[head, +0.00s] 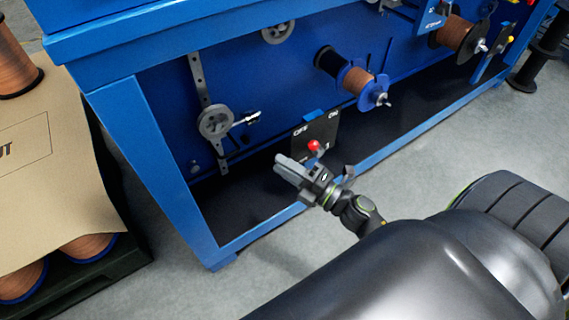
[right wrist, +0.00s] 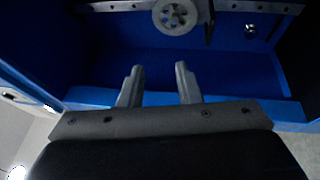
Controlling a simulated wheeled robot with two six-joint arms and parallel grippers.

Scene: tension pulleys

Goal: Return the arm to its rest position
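My right gripper (head: 284,168) is in front of the open lower bay of the blue machine (head: 125,115), left of my dark body. In the right wrist view its two grey fingers (right wrist: 158,72) stand apart with nothing between them, so it is open and empty. A grey tension pulley (head: 215,121) sits on a slotted upright bar inside the bay, up and left of the gripper and apart from it. A spoked pulley wheel (right wrist: 175,14) shows beyond the fingers in the right wrist view. My left gripper is not in view.
A dark switch panel with a red knob (head: 314,146) is just behind the gripper. The machine's blue lower frame rail (head: 400,134) runs close by. Copper spools (head: 357,81) hang on the machine. A cardboard-covered pallet (head: 60,190) stands left. Grey floor (head: 190,275) lies clear in front.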

